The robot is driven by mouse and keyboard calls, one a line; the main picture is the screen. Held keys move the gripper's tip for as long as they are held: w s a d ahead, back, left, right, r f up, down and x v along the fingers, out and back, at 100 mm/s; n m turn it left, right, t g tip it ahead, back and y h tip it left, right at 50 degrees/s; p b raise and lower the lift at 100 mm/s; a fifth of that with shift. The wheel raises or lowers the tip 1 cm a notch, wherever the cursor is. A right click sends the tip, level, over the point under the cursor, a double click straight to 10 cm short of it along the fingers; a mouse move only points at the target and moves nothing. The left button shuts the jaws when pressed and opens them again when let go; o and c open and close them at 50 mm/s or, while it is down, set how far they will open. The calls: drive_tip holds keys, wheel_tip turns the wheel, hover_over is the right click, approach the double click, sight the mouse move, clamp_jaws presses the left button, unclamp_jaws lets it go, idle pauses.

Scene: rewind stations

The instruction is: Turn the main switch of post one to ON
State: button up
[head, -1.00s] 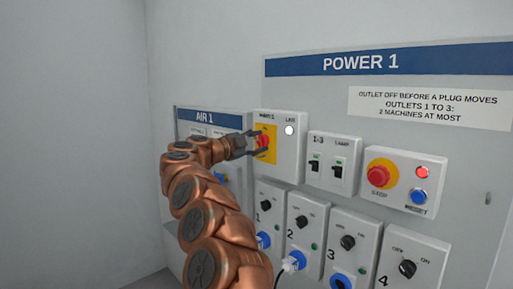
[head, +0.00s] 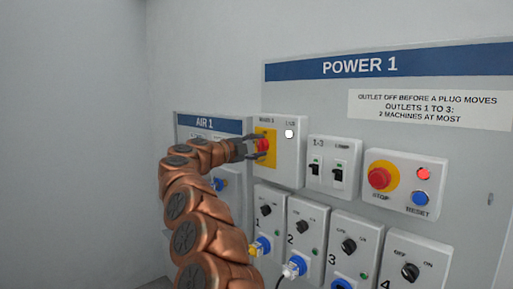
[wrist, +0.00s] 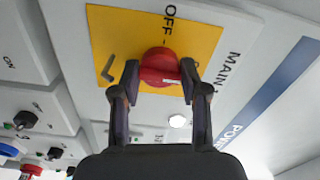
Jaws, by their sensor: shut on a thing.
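The main switch is a red round knob (head: 262,146) on a yellow plate (head: 270,134), on a white box labelled MAIN 1 under the POWER 1 header. In the wrist view the red knob (wrist: 160,67) sits between the two fingertips of my gripper (wrist: 160,75), which is shut on it. My gripper (head: 254,148) reaches the knob from the left in the head view. In the wrist view OFF is printed at the top of the yellow plate (wrist: 205,38), with a black mark at its left. A small white mark shows on the knob. The ON label cannot be made out.
A white round lamp (head: 289,133) is beside the switch. The 1-3 and LAMP breakers (head: 326,170), a red STOP button (head: 379,178) and a blue RESET button (head: 420,198) are to the right. Outlet boxes with black knobs are below. The AIR 1 panel (head: 205,124) is behind my arm.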

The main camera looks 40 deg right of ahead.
drive_tip(key=shift+r, duration=0.1)
drive_tip(key=o, duration=1.1)
drive_tip(key=shift+a+f, duration=0.2)
drive_tip(key=shift+a, duration=0.6)
drive_tip(key=a, duration=0.6)
drive_tip(key=shift+a+r, duration=0.15)
drive_tip(key=shift+r, duration=0.05)
